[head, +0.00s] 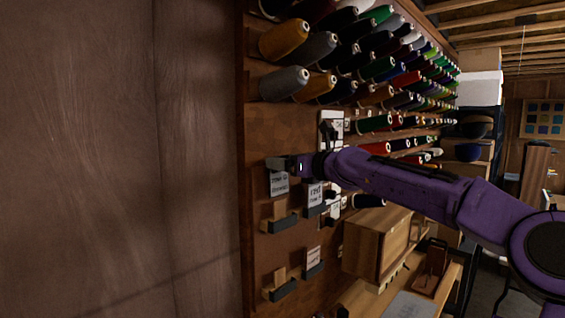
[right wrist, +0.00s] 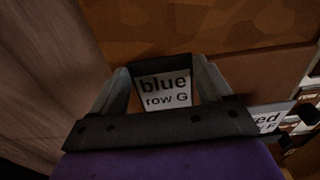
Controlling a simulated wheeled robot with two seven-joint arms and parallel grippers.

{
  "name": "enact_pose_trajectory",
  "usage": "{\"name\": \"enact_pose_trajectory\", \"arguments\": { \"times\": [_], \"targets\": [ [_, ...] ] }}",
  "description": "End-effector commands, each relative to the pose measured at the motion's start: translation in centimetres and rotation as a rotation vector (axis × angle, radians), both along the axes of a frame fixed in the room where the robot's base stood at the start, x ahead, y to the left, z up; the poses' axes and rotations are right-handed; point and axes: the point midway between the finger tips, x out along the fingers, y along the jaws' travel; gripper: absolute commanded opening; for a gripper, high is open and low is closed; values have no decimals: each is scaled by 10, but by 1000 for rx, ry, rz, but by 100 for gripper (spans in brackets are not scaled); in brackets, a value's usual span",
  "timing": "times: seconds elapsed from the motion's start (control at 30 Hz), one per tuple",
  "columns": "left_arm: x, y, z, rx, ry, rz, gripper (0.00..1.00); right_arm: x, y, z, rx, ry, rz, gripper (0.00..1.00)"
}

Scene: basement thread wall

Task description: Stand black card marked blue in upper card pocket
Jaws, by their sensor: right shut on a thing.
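My right gripper (head: 278,163) is shut on the card marked blue (head: 279,184), in front of the wooden board. In the right wrist view the card (right wrist: 165,90) sits between the two fingers of the gripper (right wrist: 160,65). My left gripper is not in view.
A card marked red (right wrist: 268,117) stands to the right, and shows in a dark pocket (head: 315,210) in the head view. Lower pockets (head: 281,291) sit below. Thread spools (head: 285,84) stick out above. A wooden cabinet (head: 376,243) stands right. The left wall is bare.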

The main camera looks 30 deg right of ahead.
Motion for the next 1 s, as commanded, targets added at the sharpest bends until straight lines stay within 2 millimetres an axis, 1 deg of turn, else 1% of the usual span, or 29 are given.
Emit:
{"name": "enact_pose_trajectory", "arguments": {
  "times": [0.03,0.17,0.57,0.6,0.8,1.0],
  "targets": [
    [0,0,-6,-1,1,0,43,-1,-2,-5,0,-1,-3,64],
    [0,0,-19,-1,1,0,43,-2,-5,-16,0,0,-8,64],
    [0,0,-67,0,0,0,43,-2,-3,-54,-1,-1,-5,64],
    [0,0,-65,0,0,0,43,-2,-3,-56,2,1,-4,64],
    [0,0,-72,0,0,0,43,-1,-2,-76,3,1,-2,64],
    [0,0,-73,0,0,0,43,-1,-2,-81,1,0,-3,64]
  ]
}}
